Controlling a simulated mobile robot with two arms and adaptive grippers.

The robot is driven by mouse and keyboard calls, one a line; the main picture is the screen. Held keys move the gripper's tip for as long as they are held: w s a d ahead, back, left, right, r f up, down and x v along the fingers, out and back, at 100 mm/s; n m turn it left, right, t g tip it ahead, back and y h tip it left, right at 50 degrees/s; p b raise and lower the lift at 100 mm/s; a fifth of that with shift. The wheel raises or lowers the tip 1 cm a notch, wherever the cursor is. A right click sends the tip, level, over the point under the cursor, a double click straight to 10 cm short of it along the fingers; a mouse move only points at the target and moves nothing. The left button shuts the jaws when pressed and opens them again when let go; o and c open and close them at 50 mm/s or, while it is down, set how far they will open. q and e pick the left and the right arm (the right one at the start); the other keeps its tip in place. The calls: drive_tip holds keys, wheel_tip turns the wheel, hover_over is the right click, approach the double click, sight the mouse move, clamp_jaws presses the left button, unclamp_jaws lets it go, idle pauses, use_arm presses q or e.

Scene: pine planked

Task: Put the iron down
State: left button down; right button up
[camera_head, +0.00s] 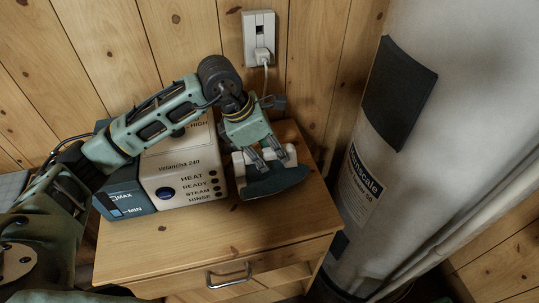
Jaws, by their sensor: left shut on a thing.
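The iron (275,183) has a dark teal plate part and a white upper part. It is at the right side of the small wooden cabinet's top (215,235). My left gripper (268,162) reaches down over it from the left and is shut on its white part. I cannot tell whether the iron touches the wood. My right gripper is not in view.
A steam station (180,170), cream and blue with printed labels, stands just left of the iron, partly behind my left arm. A white socket with a plug (260,40) is on the plank wall. A large white cylinder (400,150) stands at right. The cabinet top's front is clear.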

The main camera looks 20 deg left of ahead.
use_arm(q)
drive_tip(key=shift+f, duration=0.9)
drive_tip(key=c, duration=1.5)
unclamp_jaws()
drive_tip(key=b+v, duration=0.1)
drive_tip(key=v, duration=1.1)
